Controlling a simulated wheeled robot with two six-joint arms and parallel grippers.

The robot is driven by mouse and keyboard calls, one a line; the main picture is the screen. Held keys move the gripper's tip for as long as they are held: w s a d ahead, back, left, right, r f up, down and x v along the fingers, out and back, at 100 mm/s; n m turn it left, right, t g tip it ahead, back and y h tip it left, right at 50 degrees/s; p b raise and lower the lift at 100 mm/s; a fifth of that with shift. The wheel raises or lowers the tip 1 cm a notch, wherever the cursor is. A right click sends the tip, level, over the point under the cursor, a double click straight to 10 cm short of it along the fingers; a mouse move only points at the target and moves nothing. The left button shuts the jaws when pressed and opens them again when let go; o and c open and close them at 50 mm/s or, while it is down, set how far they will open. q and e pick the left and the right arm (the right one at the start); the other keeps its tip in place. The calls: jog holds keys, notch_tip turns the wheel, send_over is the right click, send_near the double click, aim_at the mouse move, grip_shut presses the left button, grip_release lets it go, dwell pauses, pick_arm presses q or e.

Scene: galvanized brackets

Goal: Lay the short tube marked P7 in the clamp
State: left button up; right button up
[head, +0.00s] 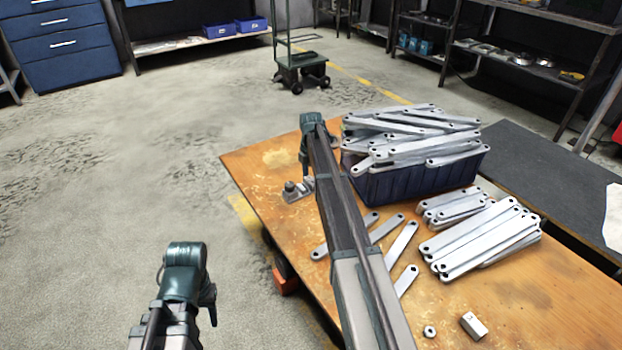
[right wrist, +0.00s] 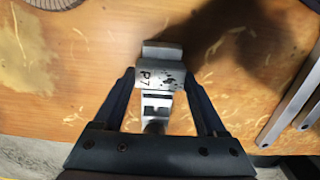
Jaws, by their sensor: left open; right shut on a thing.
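The short tube (right wrist: 150,77), pale with the black mark P7, shows in the right wrist view between the two fingers of my right gripper (head: 306,170), which is shut on it. In that view the grey metal clamp (right wrist: 157,104) shows above and below the tube, which lies across it. I cannot tell whether the tube touches the clamp or hangs just over it. In the head view the clamp (head: 296,191) sits near the table's left edge, and my right arm hides the tube. My left gripper (head: 208,298) is open and empty, off the table to the left.
A dark blue crate (head: 400,186) heaped with galvanized brackets stands right of my right arm on the wooden table (head: 520,295). Stacked brackets (head: 480,240) and several loose ones (head: 402,241) lie nearby. A small metal block (head: 473,326) and a nut (head: 429,331) lie in front.

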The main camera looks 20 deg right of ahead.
jog(key=o, duration=1.3)
jog(key=shift+r, duration=0.2)
notch_tip(320, 180, up, 14)
jog(key=p, duration=1.4)
jog(key=shift+f, duration=0.2)
